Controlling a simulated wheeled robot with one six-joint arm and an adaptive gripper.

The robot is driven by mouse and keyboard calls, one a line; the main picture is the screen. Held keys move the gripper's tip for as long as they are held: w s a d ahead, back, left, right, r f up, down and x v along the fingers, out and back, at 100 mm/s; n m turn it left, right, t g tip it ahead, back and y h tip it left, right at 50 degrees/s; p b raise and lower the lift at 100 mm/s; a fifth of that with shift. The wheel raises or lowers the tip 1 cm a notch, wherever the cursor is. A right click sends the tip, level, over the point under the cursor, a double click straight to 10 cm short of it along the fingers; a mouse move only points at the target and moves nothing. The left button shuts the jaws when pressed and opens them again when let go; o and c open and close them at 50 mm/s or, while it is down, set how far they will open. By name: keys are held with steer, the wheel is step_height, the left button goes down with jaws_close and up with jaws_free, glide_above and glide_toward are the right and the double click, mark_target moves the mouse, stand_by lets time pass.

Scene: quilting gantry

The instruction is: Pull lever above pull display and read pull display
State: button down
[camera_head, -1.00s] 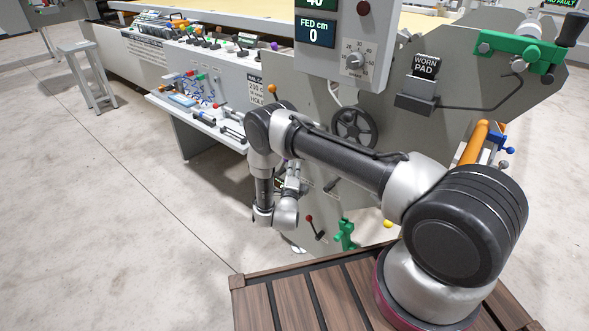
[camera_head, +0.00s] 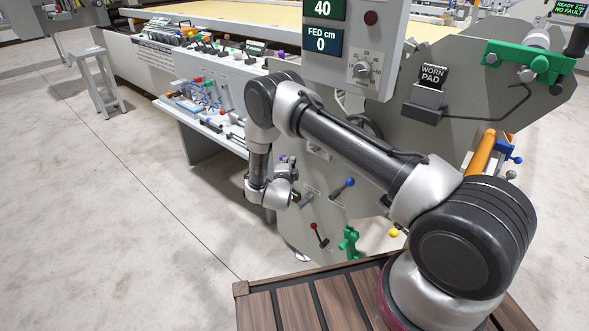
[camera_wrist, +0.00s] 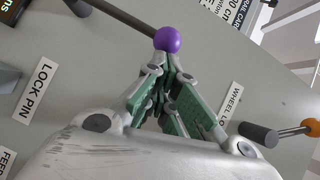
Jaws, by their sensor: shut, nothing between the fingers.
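A lever with a purple ball knob (camera_wrist: 168,39) and a dark rod shows at the top of the wrist view. My gripper (camera_wrist: 166,72) is shut and empty, with its fingertips just below the knob in the picture. I cannot tell whether they touch it. In the head view my gripper (camera_head: 288,172) is small and partly hidden by my wrist, close to the grey side plate. No display marked "pull" can be made out in either view, so I cannot tell which lever is above it.
The grey side plate (camera_head: 325,225) carries a blue-knobbed lever (camera_head: 343,188), a red-knobbed lever (camera_head: 318,235) and a green clamp (camera_head: 349,242). A control box (camera_head: 384,40) reads "40" and "FED cm 0". "LOCK PIN" (camera_wrist: 33,91) labels the plate. Open floor lies left.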

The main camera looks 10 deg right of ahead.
mark_target(280, 158)
steer(key=shift+n+g, duration=0.7)
steer(key=shift+n, duration=0.2)
steer(key=shift+w+a+r, duration=0.2)
steer(key=shift+w+a, duration=0.5)
steer(key=shift+w, duration=0.3)
steer(key=shift+w+a+r, duration=0.2)
steer(key=shift+w+a, duration=0.5)
steer(key=shift+w, duration=0.25)
